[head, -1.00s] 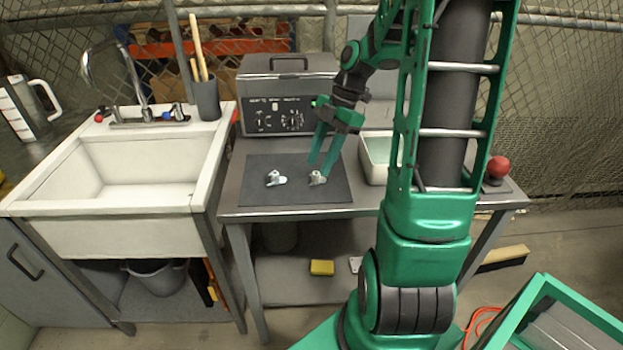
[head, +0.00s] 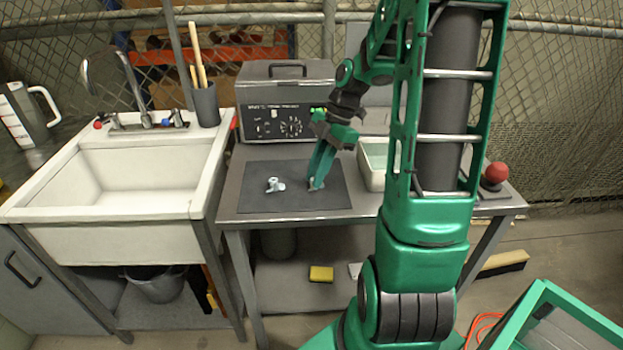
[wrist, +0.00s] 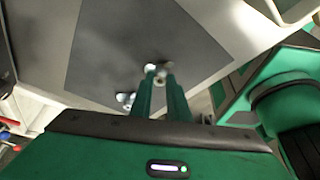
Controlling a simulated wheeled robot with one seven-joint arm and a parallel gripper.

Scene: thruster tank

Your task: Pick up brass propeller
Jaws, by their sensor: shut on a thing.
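A small propeller (head: 316,186), which I take to be the brass one, lies on the dark mat (head: 250,200) on the bench. Its colour looks greyish with a slight tan tint, so I cannot be sure of the brass. My gripper (head: 317,180) points down and is shut on it at mat level. In the wrist view the propeller (wrist: 158,70) shows at the tips of my green fingers (wrist: 160,80), which hide part of it. A second, paler silvery propeller (head: 274,185) lies apart on the mat to the left; it also shows in the wrist view (wrist: 126,100).
A grey ultrasonic-type machine (head: 287,110) stands behind the mat. A pale open bin (head: 373,166) stands close to the right of the gripper. A red knob (head: 496,173) is at the bench's right end, and a white sink (head: 130,180) is on the left.

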